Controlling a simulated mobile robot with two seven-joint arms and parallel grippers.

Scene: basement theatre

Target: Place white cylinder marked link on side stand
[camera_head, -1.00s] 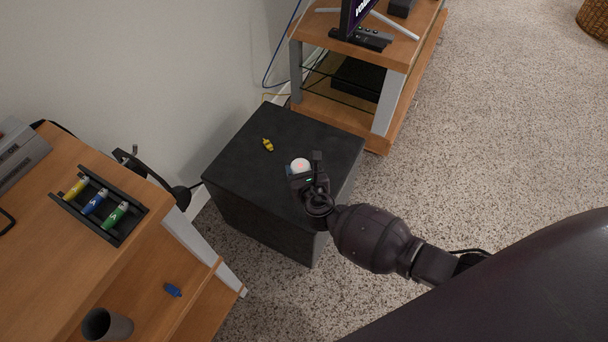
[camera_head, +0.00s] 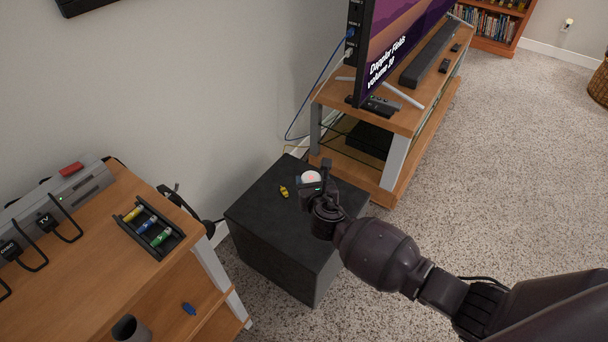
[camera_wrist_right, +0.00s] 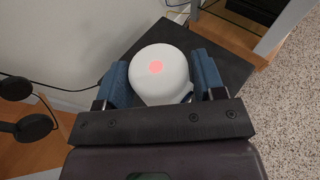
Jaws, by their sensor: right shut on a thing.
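The white cylinder (camera_head: 310,176) has a round top with a pinkish-red dot; no "link" lettering is readable. My right gripper (camera_head: 312,184) is shut on it. In the right wrist view the cylinder (camera_wrist_right: 160,92) sits upright between the two blue finger pads of the right gripper (camera_wrist_right: 162,76). The black, box-like side stand (camera_head: 262,208) lies behind and below it. The cylinder appears over the stand's back right part; its underside is hidden, so I cannot tell the gap. My left gripper is not in view.
A small yellow object (camera_head: 284,191) lies on the stand. A wooden TV bench (camera_head: 393,119) stands close behind it. At the left, a wooden desk (camera_head: 90,228) holds a tray (camera_head: 165,248) with coloured pieces. Headphones (camera_wrist_right: 32,127) hang beside it. The stand's front top is clear.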

